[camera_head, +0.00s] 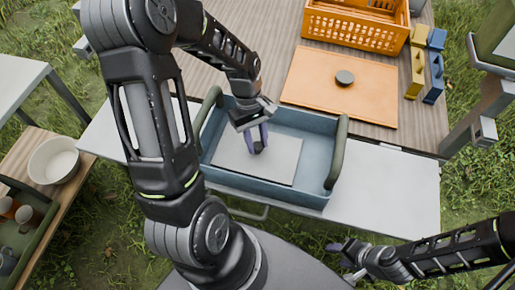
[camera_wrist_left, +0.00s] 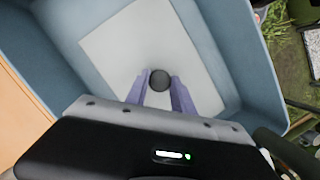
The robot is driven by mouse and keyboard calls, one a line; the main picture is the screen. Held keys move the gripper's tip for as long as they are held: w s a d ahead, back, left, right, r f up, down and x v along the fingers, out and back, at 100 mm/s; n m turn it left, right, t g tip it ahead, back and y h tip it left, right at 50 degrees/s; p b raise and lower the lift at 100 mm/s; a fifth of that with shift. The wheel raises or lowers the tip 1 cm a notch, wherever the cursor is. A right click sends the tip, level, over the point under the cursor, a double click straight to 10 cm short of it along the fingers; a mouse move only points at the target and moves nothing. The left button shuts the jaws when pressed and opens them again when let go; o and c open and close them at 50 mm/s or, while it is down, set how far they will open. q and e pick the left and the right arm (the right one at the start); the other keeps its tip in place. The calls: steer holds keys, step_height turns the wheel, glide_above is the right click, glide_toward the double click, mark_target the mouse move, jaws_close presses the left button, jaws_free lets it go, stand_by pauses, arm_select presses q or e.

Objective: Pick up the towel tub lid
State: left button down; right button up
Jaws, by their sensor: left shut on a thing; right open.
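A pale grey rectangular lid (camera_head: 230,158) with a dark round knob lies inside a blue tray (camera_head: 318,196) with green handles. My left gripper (camera_head: 257,146) reaches down into the tray over the lid. In the left wrist view the dark knob (camera_wrist_left: 160,80) sits between the tips of the purple fingers (camera_wrist_left: 159,88), with the white lid (camera_wrist_left: 112,50) behind it. The fingers are shut on the knob. I cannot tell whether the lid is clear of the tray floor. My right gripper (camera_head: 340,258) is open and empty at the lower right, away from the tray.
An orange board with a dark knob (camera_head: 310,75) lies on the wooden table behind the tray. An orange crate (camera_head: 355,35) stands behind it. Yellow (camera_head: 415,72) and blue (camera_head: 434,75) items stand at its right. A white bowl (camera_head: 53,162) is at the left.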

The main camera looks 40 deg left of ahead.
arm_select(q)
steer(key=shift+r, duration=0.1)
step_height(320, 180, up, 22)
steer(key=p, duration=0.2)
step_height(320, 180, up, 6)
steer(key=p, duration=0.4)
glide_above(257, 144)
stand_by(0.5)
